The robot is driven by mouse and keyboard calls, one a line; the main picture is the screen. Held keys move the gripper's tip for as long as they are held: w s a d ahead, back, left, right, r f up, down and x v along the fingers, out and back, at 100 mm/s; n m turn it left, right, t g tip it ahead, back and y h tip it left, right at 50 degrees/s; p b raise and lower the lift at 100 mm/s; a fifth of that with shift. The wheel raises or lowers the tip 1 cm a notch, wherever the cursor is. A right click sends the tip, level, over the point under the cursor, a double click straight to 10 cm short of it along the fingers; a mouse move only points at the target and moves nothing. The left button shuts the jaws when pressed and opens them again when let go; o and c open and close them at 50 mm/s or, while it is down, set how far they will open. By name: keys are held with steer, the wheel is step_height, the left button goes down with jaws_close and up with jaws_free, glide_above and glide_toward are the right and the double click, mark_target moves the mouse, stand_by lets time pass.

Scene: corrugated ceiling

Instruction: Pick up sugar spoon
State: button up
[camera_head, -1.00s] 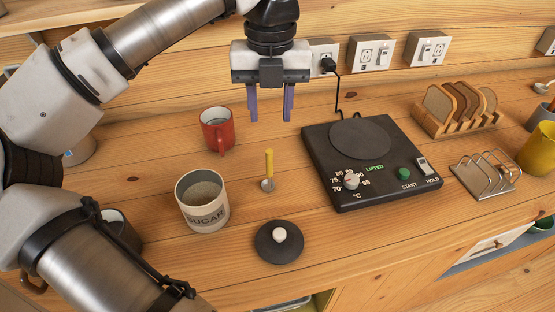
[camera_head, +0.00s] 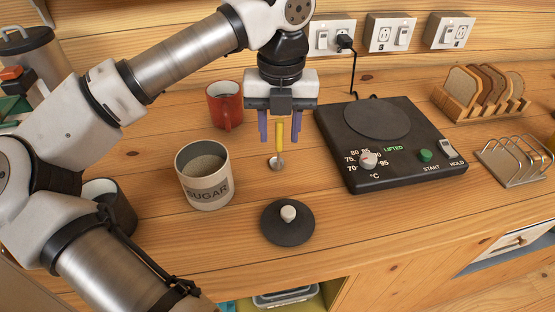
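The sugar spoon (camera_head: 279,141) has a yellow handle and a small metal bowl. It is on the wooden counter between the sugar jar and the black heating base, its bowl toward the front. My gripper (camera_head: 280,138) points down with its purple fingers apart, one on each side of the handle in the picture. Whether the fingers are at the handle's height or above it I cannot tell. The sugar jar (camera_head: 208,193), a cream pot labelled SUGAR, stands open to the left of the spoon with sugar inside.
A dark lid (camera_head: 287,232) with a pale knob lies in front of the spoon. A red mug (camera_head: 226,112) stands behind, left of my gripper. The black heating base (camera_head: 384,158) is close on the right. A toast rack (camera_head: 512,161) and a bread holder (camera_head: 465,110) are farther right.

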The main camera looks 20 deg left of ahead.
step_height(320, 180, down, 2)
steer(key=shift+f+b, duration=0.2)
steer(key=shift+b, duration=0.1)
steer(key=shift+r, duration=0.1)
jaws_close()
steer(key=shift+r, duration=0.15)
